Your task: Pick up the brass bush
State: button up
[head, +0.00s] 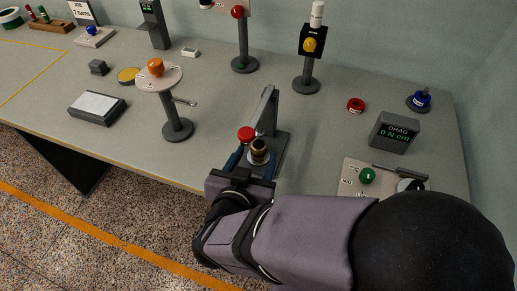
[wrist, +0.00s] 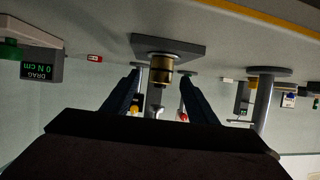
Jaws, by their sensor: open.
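The brass bush (head: 260,146) is a small brass-coloured cylinder with a dark upper part. It stands upright on a dark grey base plate (head: 281,142) near the front edge of the bench. In the wrist view, which is upside down, the bush (wrist: 161,69) shows between the two blue fingers. My gripper (wrist: 160,77) is open, with a finger to each side of the bush and a visible gap. In the head view my gripper (head: 251,163) is at the front of the plate, and the wrist hides part of it. I cannot tell whether the fingers touch the bush.
A grey lever arm (head: 266,112) rises behind the bush, with a red knob (head: 246,133) close to its left. A round-topped stand (head: 178,128) is farther left. The drag readout (head: 395,132) and a panel with a green knob (head: 368,176) are at right.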

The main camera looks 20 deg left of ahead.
aim_at(257, 154)
jog(key=x, duration=0.3)
jog(key=shift+w+a+f+b, duration=0.1)
jog(key=shift+w+f+b, duration=0.15)
jog(key=shift+f+b, duration=0.15)
jog(key=shift+w+a+f, duration=0.1)
jog(key=shift+w+f, duration=0.15)
jog(key=shift+w, duration=0.4)
